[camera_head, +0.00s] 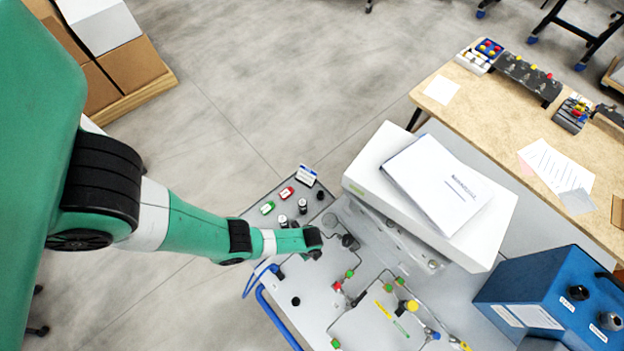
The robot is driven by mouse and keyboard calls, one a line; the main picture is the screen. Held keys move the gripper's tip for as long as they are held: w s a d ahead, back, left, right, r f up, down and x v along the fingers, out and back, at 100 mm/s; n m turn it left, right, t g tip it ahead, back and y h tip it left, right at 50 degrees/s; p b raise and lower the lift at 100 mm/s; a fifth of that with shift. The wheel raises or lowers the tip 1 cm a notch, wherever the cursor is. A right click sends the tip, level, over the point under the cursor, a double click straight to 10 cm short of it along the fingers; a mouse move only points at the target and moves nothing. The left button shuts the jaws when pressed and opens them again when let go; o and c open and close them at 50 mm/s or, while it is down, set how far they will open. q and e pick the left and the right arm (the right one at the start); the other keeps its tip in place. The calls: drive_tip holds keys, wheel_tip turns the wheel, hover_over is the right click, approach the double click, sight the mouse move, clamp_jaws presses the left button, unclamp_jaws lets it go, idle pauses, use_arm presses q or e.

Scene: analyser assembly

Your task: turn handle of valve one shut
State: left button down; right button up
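A grey panel (318,312) carries thin black lines and several small coloured fittings. A red-tipped fitting (338,287), a yellow fitting (411,306) and a dark knob (348,241) stand on it. I cannot tell which fitting is valve one, and no label for it is readable. My green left arm comes in from the left, and its wrist end with the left gripper (314,243) is over the panel's upper part, just left of the dark knob. The fingers are hidden or too small to make out, so their opening and any contact are unclear. My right gripper is out of view.
A white box (490,228) with a booklet (436,183) on it stands behind the panel. A blue box (540,290) is at right. Small red and green items (286,192) lie at the panel's far left. A wooden table (475,110) is beyond; cardboard boxes (130,65) sit upper left.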

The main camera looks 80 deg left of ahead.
use_arm(q)
drive_tip(key=shift+s, duration=0.1)
idle(0.4)
drive_tip(key=c, duration=0.8)
unclamp_jaws()
